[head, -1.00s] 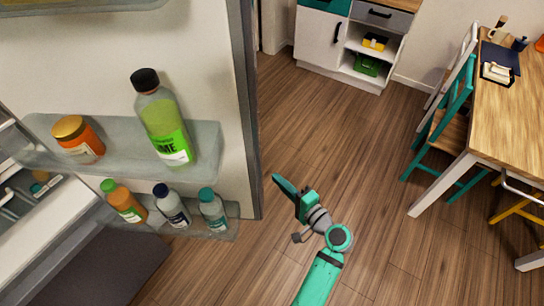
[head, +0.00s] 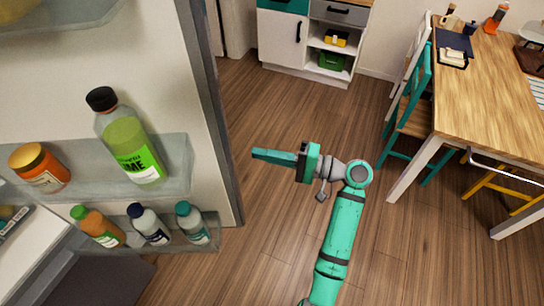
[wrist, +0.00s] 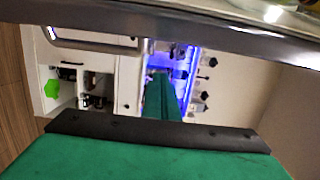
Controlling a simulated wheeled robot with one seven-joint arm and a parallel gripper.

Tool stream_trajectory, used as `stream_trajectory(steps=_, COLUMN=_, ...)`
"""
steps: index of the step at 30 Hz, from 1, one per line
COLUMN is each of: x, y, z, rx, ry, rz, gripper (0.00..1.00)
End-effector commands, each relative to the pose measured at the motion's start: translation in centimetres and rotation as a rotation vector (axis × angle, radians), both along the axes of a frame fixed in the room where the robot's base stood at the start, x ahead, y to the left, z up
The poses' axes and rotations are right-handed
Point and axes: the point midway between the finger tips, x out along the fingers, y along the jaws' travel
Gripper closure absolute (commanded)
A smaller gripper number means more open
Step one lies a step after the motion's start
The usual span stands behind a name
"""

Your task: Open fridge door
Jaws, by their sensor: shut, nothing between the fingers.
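The fridge door (head: 213,130) stands open on the left of the head view, its inner side facing me. Its clear shelves hold a green bottle (head: 130,145), an orange-brown jar (head: 42,170) and several small bottles. My gripper (head: 256,154) is shut and empty. In the head view it appears just right of the door's edge and points left towards it. I cannot tell whether it touches the door. The wrist view shows the shut green fingers (wrist: 158,78). A dark bar crosses above them; I cannot tell if it is the door's edge. The door's outer side is hidden.
A wooden table (head: 485,90) with a teal chair (head: 412,110) and a yellow chair stands at the right. A white cabinet (head: 284,38) with open shelves stands at the back. The wooden floor (head: 290,115) between them and the door is clear.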

Motion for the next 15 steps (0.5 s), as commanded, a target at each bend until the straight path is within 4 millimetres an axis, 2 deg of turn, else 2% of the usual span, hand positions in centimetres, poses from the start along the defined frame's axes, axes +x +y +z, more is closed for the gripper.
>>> stream_trajectory(steps=8, x=1.0, y=5.2, z=0.0, rx=0.001, ry=0.001, rz=0.001, gripper=1.0)
stream_trajectory(steps=15, x=-1.9, y=4.8, z=0.0, rx=0.001, ry=-0.001, rz=-0.003, gripper=1.0)
